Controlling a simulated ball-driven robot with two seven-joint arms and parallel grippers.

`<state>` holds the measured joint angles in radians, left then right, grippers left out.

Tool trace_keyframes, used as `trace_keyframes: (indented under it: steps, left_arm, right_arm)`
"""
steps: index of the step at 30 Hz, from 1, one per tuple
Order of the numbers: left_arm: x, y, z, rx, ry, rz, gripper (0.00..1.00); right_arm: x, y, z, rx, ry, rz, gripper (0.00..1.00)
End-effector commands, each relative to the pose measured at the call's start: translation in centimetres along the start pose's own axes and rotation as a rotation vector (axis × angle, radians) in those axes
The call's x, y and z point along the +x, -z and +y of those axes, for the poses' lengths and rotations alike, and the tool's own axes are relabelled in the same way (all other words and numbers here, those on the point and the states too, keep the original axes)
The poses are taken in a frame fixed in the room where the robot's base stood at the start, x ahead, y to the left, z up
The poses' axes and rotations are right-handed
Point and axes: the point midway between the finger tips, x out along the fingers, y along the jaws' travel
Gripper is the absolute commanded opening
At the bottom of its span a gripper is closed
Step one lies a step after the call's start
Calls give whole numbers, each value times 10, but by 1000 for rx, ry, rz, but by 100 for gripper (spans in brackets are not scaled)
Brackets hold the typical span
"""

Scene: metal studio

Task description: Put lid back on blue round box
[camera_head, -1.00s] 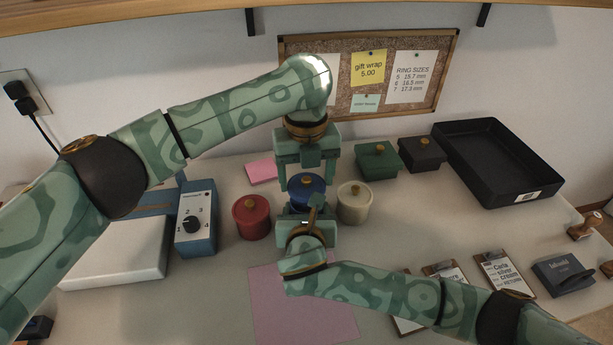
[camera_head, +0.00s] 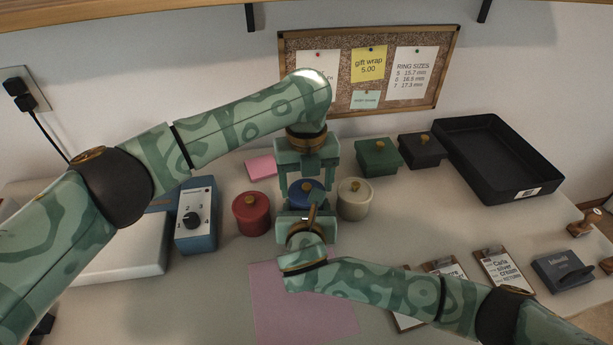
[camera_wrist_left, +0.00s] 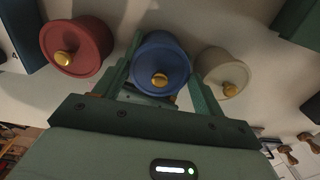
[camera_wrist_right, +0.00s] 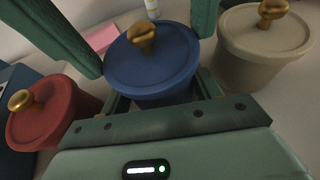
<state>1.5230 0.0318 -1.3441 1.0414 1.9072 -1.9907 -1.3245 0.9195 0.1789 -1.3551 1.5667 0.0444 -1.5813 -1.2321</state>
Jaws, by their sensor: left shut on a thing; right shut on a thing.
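The blue round box (camera_wrist_right: 160,101) stands upright on the table, with its blue lid (camera_wrist_right: 165,62) and gold knob (camera_wrist_right: 142,34) on top. The lid appears level on the box; whether it is fully seated I cannot tell. My left gripper (camera_head: 307,189) reaches down from behind, its fingers on either side of the lid; its wrist view also shows the lid (camera_wrist_left: 160,62) between them. My right gripper (camera_head: 305,212) comes from the front, low, with its fingers around the box body. The head view partly hides the box behind my right gripper.
A red round box (camera_head: 251,212) stands close on the left and a cream one (camera_head: 354,200) close on the right. Green (camera_head: 378,157) and dark grey (camera_head: 421,151) boxes and a black tray (camera_head: 497,160) are behind right. A pink mat (camera_head: 300,310) lies in front.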

Motion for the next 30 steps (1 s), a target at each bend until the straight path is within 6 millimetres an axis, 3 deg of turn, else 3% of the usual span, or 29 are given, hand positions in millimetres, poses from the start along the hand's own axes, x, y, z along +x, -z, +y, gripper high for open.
trace_keyframes:
  steps: [30]
  left_arm:
    - [10,0,0,0,1,0,49]
  right_arm:
    - [0,0,0,0,0,1,22]
